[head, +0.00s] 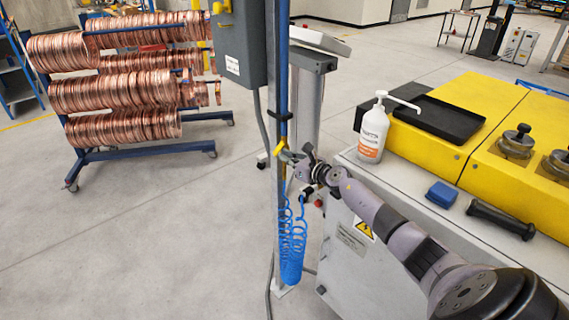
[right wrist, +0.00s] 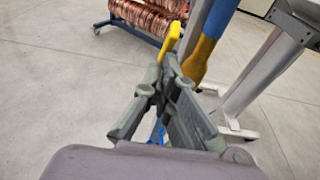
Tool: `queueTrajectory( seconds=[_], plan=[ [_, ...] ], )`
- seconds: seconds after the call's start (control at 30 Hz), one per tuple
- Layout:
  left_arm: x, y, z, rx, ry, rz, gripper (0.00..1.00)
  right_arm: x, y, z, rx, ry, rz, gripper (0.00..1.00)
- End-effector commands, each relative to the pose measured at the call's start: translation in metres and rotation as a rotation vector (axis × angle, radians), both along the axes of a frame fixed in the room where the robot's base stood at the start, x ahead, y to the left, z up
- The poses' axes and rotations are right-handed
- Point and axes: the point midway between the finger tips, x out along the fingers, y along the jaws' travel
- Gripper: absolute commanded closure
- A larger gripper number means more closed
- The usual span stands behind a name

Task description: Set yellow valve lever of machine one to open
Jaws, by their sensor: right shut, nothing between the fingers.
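The yellow valve lever (head: 280,147) is on the blue vertical pipe at the middle of the head view. In the right wrist view the yellow lever (right wrist: 173,36) sticks up just past my fingertips, beside a brass-coloured fitting (right wrist: 203,58) on the blue pipe. My right gripper (head: 288,156) reaches in from the right, close to the lever. In the wrist view the right gripper (right wrist: 168,62) has its fingers together with nothing between them. Whether the fingertips touch the lever cannot be told. My left gripper is not in view.
A coiled blue hose (head: 292,245) hangs below the valve. A grey box (head: 237,40) and a post stand by the pipe. A machine cabinet with yellow covers (head: 440,140), a white pump bottle (head: 373,132) and a black tray (head: 440,117) is on the right. A copper coil rack (head: 120,95) stands left.

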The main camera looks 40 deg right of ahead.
Motion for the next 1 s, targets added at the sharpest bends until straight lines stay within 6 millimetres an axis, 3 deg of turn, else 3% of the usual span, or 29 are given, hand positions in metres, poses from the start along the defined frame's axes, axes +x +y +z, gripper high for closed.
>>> queueTrajectory(
  seconds=[0.13, 0.5, 1.0],
  plan=[
    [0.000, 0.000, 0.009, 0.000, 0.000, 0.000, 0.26, 0.006, -0.007, 0.013, 0.000, -0.005, -0.001, 1.00],
    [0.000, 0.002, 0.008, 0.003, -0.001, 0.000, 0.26, 0.023, -0.007, 0.030, -0.002, -0.006, 0.001, 1.00],
    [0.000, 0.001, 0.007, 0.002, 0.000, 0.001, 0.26, 0.034, -0.006, 0.036, -0.001, -0.004, 0.000, 1.00]
  ],
)
